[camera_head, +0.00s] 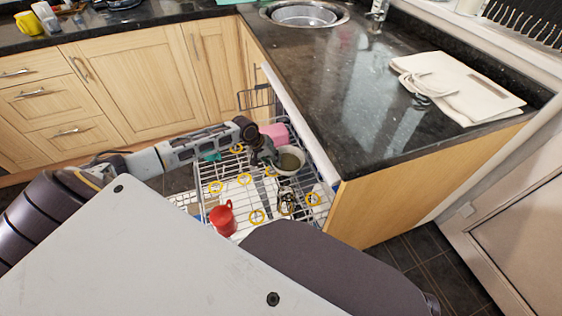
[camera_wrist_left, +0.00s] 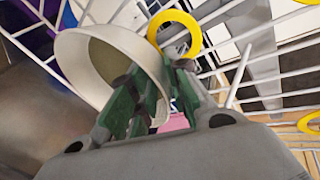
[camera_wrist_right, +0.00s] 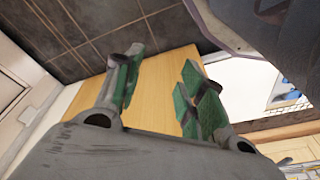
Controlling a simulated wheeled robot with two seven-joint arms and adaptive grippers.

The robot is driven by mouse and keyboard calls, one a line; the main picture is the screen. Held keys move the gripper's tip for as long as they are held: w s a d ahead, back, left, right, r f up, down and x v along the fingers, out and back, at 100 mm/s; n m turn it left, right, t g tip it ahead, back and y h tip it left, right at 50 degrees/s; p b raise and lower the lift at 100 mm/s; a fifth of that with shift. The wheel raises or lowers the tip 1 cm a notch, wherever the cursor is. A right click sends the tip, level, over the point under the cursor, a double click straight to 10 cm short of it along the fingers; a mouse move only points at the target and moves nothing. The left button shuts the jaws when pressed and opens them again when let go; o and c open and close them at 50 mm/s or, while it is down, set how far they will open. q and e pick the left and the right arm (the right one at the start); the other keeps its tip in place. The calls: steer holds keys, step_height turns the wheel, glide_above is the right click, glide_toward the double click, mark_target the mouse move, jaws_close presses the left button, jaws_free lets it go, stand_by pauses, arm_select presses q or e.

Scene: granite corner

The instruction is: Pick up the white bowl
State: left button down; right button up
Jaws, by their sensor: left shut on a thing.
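The white bowl (camera_head: 290,160) is at the far right part of the dishwasher rack in the head view, close to the counter's side. My left gripper (camera_head: 268,158) comes in from the left and is shut on the bowl's rim. In the left wrist view the bowl (camera_wrist_left: 85,65) is tilted, and the green finger pads of my left gripper (camera_wrist_left: 145,100) are at its rim. Whether the bowl touches the rack is unclear. In the right wrist view my right gripper (camera_wrist_right: 158,90) is open and empty, with the wooden side panel behind it.
The granite counter (camera_head: 360,110) and wooden side panel (camera_head: 400,200) border the rack on the right. A sink bowl (camera_head: 304,16) lies behind.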

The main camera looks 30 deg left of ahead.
arm_select(q)
steer(key=shift+s, duration=0.1)
steer(key=shift+r, duration=0.55)
step_height(320, 180, up, 7)
steer(key=p, duration=0.2)
steer(key=shift+f+p, duration=0.15)
steer(key=shift+p, duration=0.15)
steer(key=shift+r, duration=1.05)
arm_select(e)
step_height(320, 180, down, 6)
steer(key=d, duration=0.1)
steer(key=shift+s+d+g+h, duration=0.15)
steer(key=shift+s+g+h, duration=0.15)
steer(key=shift+f, duration=0.15)
